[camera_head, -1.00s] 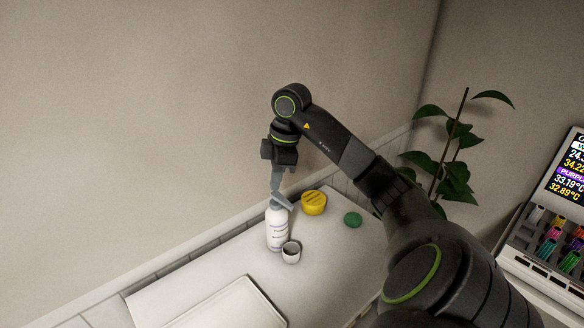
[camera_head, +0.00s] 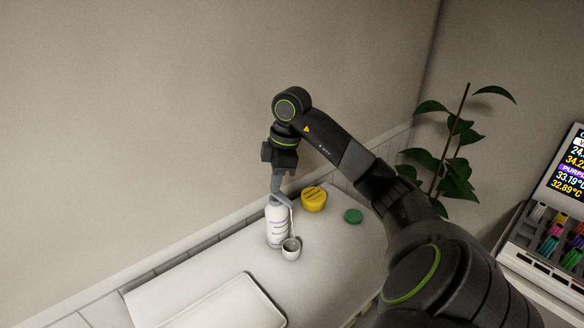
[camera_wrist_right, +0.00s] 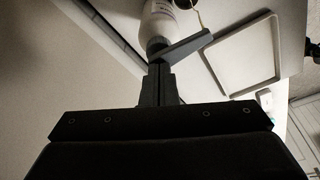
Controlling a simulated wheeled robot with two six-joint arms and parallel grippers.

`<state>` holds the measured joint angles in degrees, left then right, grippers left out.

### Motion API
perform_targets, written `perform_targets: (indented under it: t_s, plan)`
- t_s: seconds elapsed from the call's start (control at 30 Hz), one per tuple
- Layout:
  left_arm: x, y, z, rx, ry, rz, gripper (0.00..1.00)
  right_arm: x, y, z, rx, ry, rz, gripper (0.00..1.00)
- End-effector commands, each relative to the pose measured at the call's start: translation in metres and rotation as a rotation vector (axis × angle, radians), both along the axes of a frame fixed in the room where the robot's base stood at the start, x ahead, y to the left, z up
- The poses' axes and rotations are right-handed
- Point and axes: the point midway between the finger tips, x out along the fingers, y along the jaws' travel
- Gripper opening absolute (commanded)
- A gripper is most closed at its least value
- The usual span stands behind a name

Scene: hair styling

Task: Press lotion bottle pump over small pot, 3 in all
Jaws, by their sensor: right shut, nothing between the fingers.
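The white lotion bottle (camera_head: 277,228) stands upright on the white tabletop. Its grey pump head (camera_head: 283,199) has a spout that points toward the small pot (camera_head: 290,253), which stands right beside the bottle. A thin pale strand runs from the spout tip down to the pot. My right gripper (camera_head: 276,193) points straight down, shut and empty, with its fingertips at the top of the pump. In the right wrist view the shut fingers (camera_wrist_right: 159,68) meet the grey pump head (camera_wrist_right: 182,46), above the bottle (camera_wrist_right: 158,22). My left gripper is not in view.
A yellow tub (camera_head: 313,200) and a green round item (camera_head: 353,216) lie behind and right of the bottle. A pale tray (camera_head: 262,292) lies in front. A plant (camera_head: 455,165) and a rack with colored items (camera_head: 553,238) stand at the right. The wall is close behind.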

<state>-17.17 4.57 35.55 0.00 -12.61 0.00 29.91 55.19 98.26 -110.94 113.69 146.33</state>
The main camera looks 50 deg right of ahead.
Motion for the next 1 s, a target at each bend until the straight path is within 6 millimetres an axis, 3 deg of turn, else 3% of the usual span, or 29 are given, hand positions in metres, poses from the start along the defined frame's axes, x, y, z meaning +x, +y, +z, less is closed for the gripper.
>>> perform_targets:
  t_s: [0.17, 0.43, 1.0]
  plan:
    - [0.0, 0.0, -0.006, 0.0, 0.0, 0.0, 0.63, 0.0, 0.0, -0.009, 0.002, 0.003, 0.0, 0.0]
    - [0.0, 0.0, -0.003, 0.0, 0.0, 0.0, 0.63, 0.0, 0.0, -0.007, 0.002, 0.004, 0.0, 0.0]
    - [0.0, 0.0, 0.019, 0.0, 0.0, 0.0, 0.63, 0.0, 0.0, 0.021, 0.0, 0.002, 0.0, 0.0]
